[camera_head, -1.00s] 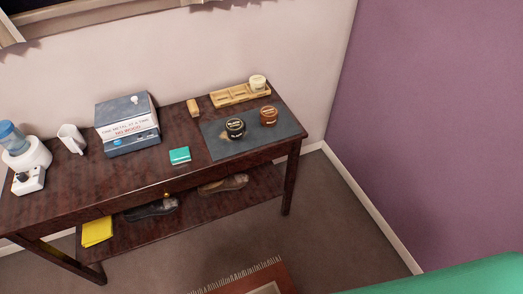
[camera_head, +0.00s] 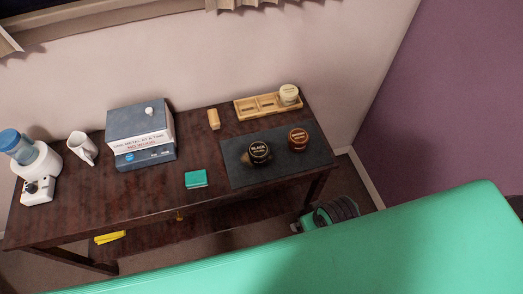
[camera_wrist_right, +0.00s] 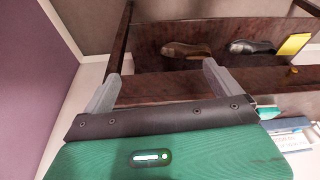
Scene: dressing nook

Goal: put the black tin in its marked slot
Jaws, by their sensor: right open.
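The black tin (camera_head: 258,152) stands upright on the dark mat (camera_head: 237,176) on the table, label facing up. The wooden tray (camera_head: 241,108) behind the mat has compartments in a row. Its right one holds a cream tin (camera_head: 289,94), and the others look empty; their markings are too small to read. In the right wrist view, my right gripper (camera_wrist_right: 160,82) has its two grey fingers wide apart with nothing between them. It is in front of the table and away from the black tin, which that view does not show. My left gripper is not in view.
A brown tin (camera_head: 298,139) stands on the mat right of the black one. Shoes (camera_wrist_right: 186,49) lie on the lower shelf.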

